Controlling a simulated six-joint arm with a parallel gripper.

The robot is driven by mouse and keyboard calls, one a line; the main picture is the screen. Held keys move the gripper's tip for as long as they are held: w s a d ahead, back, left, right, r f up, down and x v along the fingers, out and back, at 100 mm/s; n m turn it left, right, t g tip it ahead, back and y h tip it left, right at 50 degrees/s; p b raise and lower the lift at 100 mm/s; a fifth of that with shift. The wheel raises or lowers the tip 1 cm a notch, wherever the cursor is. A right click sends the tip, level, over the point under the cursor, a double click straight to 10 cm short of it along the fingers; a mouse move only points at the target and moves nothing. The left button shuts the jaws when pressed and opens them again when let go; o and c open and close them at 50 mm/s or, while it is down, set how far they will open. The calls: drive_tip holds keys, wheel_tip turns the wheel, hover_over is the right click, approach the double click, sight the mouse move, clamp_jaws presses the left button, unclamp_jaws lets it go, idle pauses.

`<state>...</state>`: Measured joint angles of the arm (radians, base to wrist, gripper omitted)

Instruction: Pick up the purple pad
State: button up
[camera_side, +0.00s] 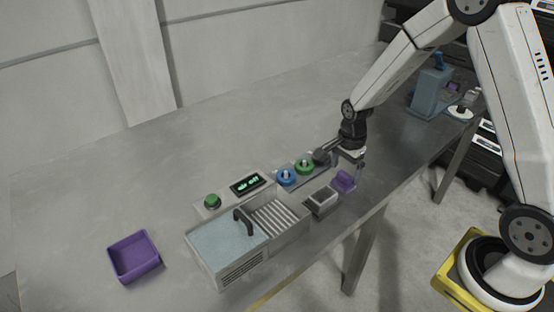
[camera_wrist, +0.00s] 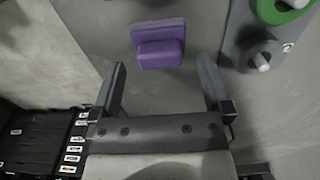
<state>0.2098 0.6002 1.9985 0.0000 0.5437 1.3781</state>
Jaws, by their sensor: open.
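The purple pad (camera_wrist: 160,50) lies near the table's front edge. In the wrist view it is at the upper middle, a thin base with a raised block, just ahead of the gap between my fingers. In the side view the pad (camera_side: 344,182) is at the right end of the row of gear, just below my gripper (camera_side: 348,165). In the wrist view my gripper (camera_wrist: 163,85) is open and empty, one finger to each side. The side view is too small to tell the exact height between fingers and pad.
Blue (camera_side: 287,177) and green (camera_side: 305,166) rings sit on a grey plate beside the pad. A small grey box (camera_side: 321,201) and the washer (camera_side: 226,258) stand to the left. A purple tray (camera_side: 134,257) is far left. A blue-grey dispenser (camera_side: 430,90) stands at the back right.

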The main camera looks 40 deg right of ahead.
sight(345, 174)
drive_tip(key=shift+f, duration=2.1)
drive_tip(key=shift+c, duration=0.2)
drive_tip(key=c, duration=0.9)
drive_tip(key=shift+r, duration=0.15)
drive_tip(key=shift+r, duration=0.7)
drive_tip(key=shift+s+a+r, duration=0.35)
drive_tip(key=shift+s+r, duration=1.55)
drive_tip(key=shift+s, duration=0.4)
drive_tip(key=shift+s+a+r, duration=0.4)
drive_tip(key=shift+s+r, duration=1.5)
drive_tip(key=shift+s, duration=0.4)
drive_tip(key=shift+s+a+r, duration=0.35)
drive_tip(key=shift+s+r, duration=1.55)
drive_tip(key=shift+s, duration=0.4)
